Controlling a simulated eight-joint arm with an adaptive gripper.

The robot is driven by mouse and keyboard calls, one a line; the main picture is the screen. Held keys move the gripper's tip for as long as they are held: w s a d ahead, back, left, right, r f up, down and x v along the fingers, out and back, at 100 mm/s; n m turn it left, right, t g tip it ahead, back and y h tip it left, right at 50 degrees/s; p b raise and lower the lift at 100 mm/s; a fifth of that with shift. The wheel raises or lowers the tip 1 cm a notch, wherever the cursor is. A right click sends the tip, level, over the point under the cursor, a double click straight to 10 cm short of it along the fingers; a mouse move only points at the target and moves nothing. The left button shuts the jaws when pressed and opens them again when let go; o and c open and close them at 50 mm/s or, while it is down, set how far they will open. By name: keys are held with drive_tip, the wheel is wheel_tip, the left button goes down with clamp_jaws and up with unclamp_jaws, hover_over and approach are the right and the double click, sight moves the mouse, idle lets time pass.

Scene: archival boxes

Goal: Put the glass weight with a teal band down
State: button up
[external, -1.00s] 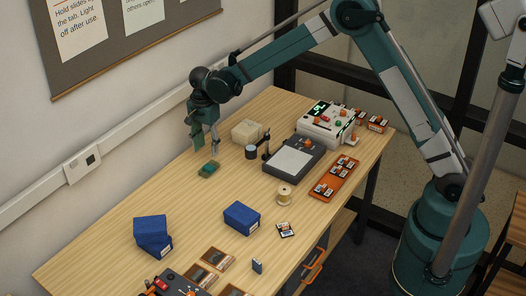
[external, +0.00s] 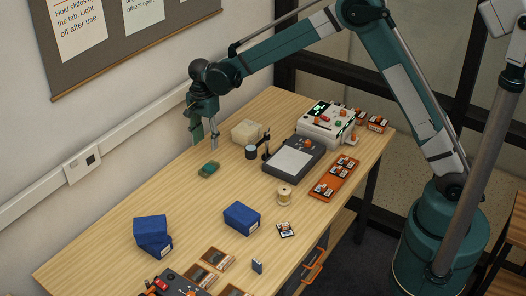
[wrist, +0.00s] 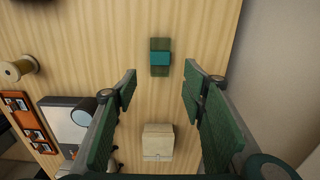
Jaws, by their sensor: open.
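The glass weight with a teal band (external: 208,169) lies on the table, a dark green block. In the wrist view it also shows (wrist: 160,58), with its teal band across the middle, beyond the fingertips and apart from them. My gripper (external: 205,143) is above the table, just behind the weight. In the wrist view my gripper (wrist: 160,82) is open, its two green fingers spread wide with nothing between them.
A cream box (external: 247,132) stands close to the right of my gripper. Beyond it are a light pad (external: 292,162) and a white device (external: 326,125). A spool (external: 284,192) and blue boxes (external: 241,217) stand farther forward. Table around the weight is clear.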

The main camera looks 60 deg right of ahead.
drive_tip(key=s+d+r+n+t, duration=0.2)
drive_tip(key=s+d+r+n, duration=0.15)
drive_tip(key=s+r, duration=0.75)
drive_tip(key=s+d+r+n+t, duration=0.1)
drive_tip(key=s+d+r+n, duration=0.3)
drive_tip(key=s+r, duration=0.7)
drive_tip(key=s+d+n+t, duration=0.1)
drive_tip(key=s+n, duration=0.4)
drive_tip(key=s, duration=0.8)
drive_tip(key=s+d+n+t, duration=0.2)
drive_tip(key=s+n, duration=0.3)
drive_tip(key=s, duration=0.9)
drive_tip(key=shift+d+f+t, duration=0.15)
drive_tip(key=shift+d+t, duration=0.15)
drive_tip(key=shift+t, duration=0.3)
drive_tip(key=shift+s+n, duration=0.1)
drive_tip(key=shift+n, duration=0.15)
